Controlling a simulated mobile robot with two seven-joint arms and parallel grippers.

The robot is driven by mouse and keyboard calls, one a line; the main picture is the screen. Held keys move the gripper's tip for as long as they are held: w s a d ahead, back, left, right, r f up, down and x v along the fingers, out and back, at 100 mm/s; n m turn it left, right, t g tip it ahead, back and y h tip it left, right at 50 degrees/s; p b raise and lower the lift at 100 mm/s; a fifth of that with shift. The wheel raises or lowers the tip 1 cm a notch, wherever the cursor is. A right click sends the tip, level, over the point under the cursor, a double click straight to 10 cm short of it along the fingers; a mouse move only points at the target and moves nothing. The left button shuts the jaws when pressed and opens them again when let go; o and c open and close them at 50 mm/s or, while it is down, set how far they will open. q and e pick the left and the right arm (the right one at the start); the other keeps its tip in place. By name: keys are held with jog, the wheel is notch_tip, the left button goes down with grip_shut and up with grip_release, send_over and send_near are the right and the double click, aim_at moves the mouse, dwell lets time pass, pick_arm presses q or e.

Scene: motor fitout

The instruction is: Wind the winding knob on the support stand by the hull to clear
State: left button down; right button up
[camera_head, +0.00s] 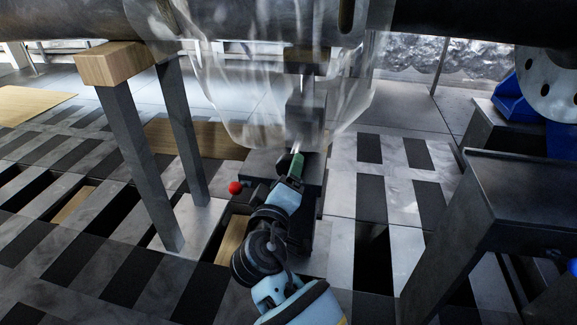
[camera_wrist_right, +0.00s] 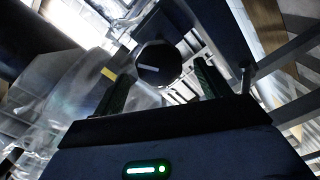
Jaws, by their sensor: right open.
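The support stand (camera_head: 306,100) rises under the dark hull (camera_head: 450,18), partly behind a clear plastic sheet. My right gripper (camera_head: 296,163) reaches in from below to the stand's dark lower block and hides part of it. In the right wrist view, a dark round knob (camera_wrist_right: 158,63) with a pale mark on its face shows between the two green-edged fingers of my right gripper (camera_wrist_right: 163,72). The fingers are spread, with visible gaps on both sides of the knob. In the head view I cannot make out the knob behind the gripper. My left gripper is not in view.
The clear plastic sheet (camera_head: 235,85) hangs from the hull close above the right gripper. A red ball (camera_head: 235,187) sits left of the stand's block. A wood-topped trestle (camera_head: 112,64) stands left, a dark metal table (camera_head: 520,185) right. The floor has dark slots.

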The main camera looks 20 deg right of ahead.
jog(key=shift+p+v, duration=0.4)
jog(key=shift+v, duration=1.6)
